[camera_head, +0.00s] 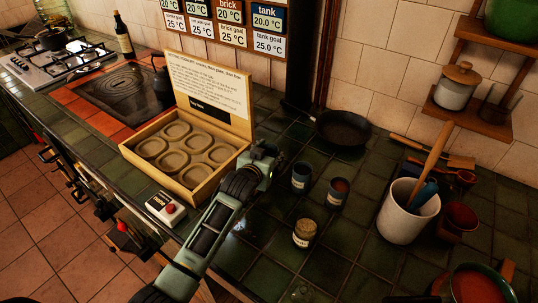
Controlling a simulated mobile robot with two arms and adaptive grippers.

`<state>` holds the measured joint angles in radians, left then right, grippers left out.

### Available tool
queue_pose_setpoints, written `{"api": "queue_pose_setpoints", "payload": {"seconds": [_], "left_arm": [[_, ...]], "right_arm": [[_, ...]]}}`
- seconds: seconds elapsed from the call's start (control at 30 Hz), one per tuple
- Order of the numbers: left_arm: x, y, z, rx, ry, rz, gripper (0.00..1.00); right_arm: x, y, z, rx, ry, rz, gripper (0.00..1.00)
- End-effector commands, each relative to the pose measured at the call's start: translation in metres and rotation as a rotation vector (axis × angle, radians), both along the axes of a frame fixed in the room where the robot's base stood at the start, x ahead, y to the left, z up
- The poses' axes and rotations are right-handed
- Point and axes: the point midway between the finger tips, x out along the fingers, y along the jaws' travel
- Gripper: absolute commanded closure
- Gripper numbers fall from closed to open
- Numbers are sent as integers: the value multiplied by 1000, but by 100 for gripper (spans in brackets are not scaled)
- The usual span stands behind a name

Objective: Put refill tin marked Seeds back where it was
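Three small tins stand apart on the dark green tiles right of my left gripper (267,158). One blue tin (301,178) is closest to the gripper; a second dark blue tin (338,193) with a reddish-brown top stands to its right. A third tin (304,234) with a tan, grainy-looking top and a pale label stands in front. The labels are too small to read, so I cannot tell which is Seeds. An open wooden box (210,197) with several empty round recesses lies left of the gripper. The fingers are small and dark, their opening unclear. My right gripper is out of view.
A white box with a red button (166,207) sits at the counter's front edge. A black pan (343,129) lies behind the tins. A white crock (407,211) with utensils and a red-filled pot (474,287) stand right. Tiles between tins and crock are clear.

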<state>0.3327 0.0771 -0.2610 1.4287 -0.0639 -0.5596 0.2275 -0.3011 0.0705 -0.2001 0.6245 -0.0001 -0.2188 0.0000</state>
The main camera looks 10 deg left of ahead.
Motion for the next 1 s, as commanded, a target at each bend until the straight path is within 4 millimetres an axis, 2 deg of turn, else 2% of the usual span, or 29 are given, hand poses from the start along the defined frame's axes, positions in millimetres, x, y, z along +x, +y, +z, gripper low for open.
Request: {"api": "queue_pose_setpoints", "payload": {"seconds": [0.03,0.2,0.6,0.77,1.0], "left_arm": [[0,0,0,0,1,1,54],[0,0,0,0,1,1,40],[-1,0,6,0,0,0,39],[-19,3,11,0,0,1,39],[-63,8,28,0,0,0,39]], "right_arm": [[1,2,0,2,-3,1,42],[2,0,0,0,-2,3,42],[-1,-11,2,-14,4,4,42],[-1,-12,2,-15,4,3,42],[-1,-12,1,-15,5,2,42]]}}
